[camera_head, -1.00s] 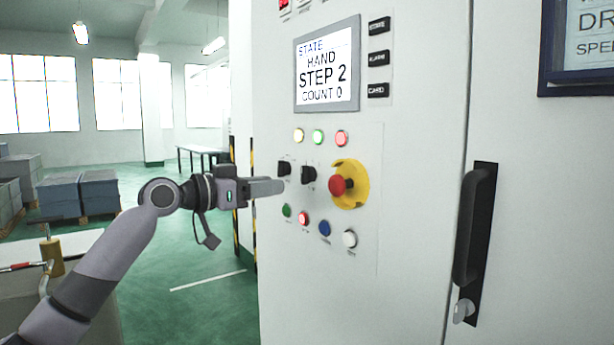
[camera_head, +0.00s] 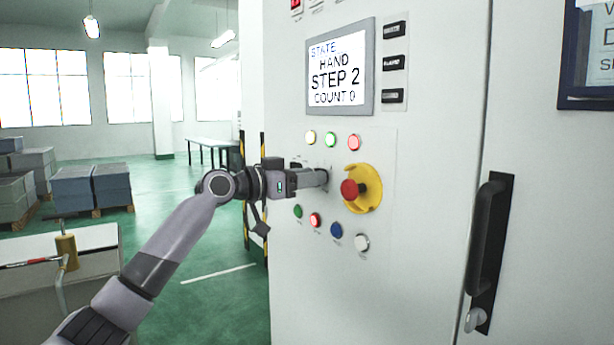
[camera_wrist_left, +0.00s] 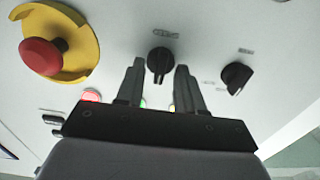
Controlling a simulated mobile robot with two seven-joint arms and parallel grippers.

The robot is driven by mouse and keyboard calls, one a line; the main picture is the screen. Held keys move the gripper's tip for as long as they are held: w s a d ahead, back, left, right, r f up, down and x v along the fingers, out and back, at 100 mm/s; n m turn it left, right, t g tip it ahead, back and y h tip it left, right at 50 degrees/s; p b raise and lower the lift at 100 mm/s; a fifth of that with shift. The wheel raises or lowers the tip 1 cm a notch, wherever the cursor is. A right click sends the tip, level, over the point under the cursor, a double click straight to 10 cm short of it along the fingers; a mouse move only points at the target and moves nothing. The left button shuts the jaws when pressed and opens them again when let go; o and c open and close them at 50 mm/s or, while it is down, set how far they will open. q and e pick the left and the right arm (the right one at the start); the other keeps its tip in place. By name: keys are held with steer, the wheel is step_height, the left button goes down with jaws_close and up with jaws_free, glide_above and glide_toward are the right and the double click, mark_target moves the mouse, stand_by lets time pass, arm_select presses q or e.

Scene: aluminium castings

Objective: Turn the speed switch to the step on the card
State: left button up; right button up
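Two black rotary switches sit on the grey cabinet panel. My left gripper (camera_head: 322,177) points at the switch nearer the emergency stop and hides it in the head view. In the left wrist view this switch (camera_wrist_left: 160,62) shows between the tips of the open fingers (camera_wrist_left: 160,68), with a gap on both sides. The other switch (camera_wrist_left: 236,77) is outside the fingers; part of it (camera_head: 295,164) shows above the gripper in the head view. The screen (camera_head: 338,72) reads HAND, STEP 2, COUNT 0. A framed card (camera_head: 600,50) at upper right is cut off; its step is not readable.
The red emergency stop (camera_head: 350,189) on its yellow plate is close beside the gripper. Lamps (camera_head: 331,139) are above and several push buttons (camera_head: 336,230) below. A black door handle (camera_head: 487,240) is further right. My right gripper is not visible.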

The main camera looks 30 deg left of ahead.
arm_select(q)
steer(key=shift+c, duration=0.3)
jaws_close()
steer(key=shift+a+n+p, duration=0.15)
steer(key=shift+n+p, duration=3.1)
steer(key=shift+n, duration=1.15)
steer(key=shift+o, duration=0.3)
jaws_free()
